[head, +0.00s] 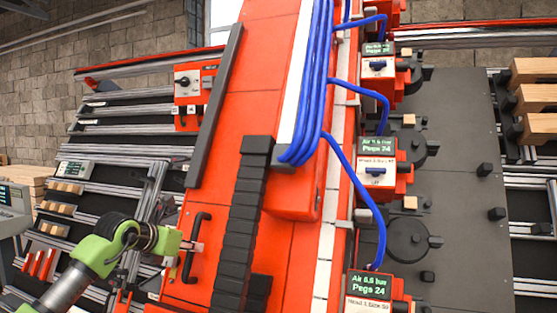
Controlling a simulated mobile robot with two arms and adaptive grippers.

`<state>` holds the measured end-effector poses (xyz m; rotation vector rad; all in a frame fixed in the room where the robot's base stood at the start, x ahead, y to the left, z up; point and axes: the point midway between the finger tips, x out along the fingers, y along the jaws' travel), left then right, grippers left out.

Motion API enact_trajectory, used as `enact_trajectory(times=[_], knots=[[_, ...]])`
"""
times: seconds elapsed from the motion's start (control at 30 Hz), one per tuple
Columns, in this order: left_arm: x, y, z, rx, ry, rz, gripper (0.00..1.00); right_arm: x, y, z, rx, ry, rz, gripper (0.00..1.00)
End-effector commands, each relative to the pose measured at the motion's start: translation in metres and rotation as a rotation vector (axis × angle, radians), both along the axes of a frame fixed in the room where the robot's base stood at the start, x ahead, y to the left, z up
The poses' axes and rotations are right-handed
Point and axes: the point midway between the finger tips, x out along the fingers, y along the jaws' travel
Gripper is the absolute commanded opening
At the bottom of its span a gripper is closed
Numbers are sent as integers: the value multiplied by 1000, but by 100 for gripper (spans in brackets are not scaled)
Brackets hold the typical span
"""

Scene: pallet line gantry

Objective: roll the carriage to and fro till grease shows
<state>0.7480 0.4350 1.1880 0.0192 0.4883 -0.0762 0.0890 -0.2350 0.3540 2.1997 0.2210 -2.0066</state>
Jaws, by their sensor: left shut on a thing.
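The carriage (213,207) is a large red-orange body that runs from the bottom to the top of the head view. A black bar handle (203,216) stands on its lower left part. My left gripper (194,246), on a green and grey arm, is shut on this handle about midway along it. The fingers hide part of the handle. A pale strip (325,255) runs along the carriage's right side. My right gripper is not in view.
A black cable chain (247,200) and blue hoses (317,80) lie on the carriage. Nailing heads with green displays (378,145) line its right side, beside a dark plate (460,130). Wooden blocks (535,98) sit at right.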

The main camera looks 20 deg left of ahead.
Motion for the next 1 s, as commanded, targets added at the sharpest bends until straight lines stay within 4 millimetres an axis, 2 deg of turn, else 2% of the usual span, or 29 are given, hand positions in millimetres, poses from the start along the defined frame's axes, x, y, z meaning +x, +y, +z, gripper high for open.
enact_trajectory(times=[0.57, 1.0], knots=[[0, 0, 3, 0, -6, 2, 0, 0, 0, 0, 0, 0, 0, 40], [0, -10, 1, -1, -3, -4, 0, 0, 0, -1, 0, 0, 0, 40]])
